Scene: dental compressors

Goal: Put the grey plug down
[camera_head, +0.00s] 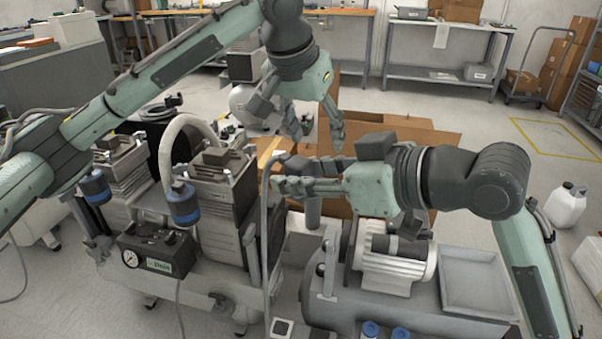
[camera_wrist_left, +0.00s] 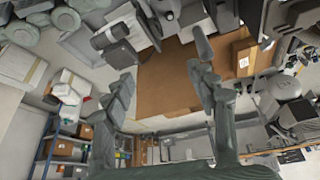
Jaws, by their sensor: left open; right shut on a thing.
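My right gripper (camera_head: 284,175) points left in the middle of the head view, and its fingers are closed. A small grey piece, which looks like the grey plug (camera_head: 281,157), shows at its fingertips; the fingers hide most of it. A grey cord (camera_head: 265,215) hangs down from there in front of the compressors. My left gripper (camera_head: 318,138) is above and slightly right of it, pointing down, with fingers apart and nothing between them. In the left wrist view, the left gripper (camera_wrist_left: 163,85) also shows open and empty.
A second compressor with a ribbed motor (camera_head: 394,262) and a grey tray (camera_head: 481,279) stands at right. An open cardboard box (camera_head: 405,131) is behind the grippers. Benches line the back wall.

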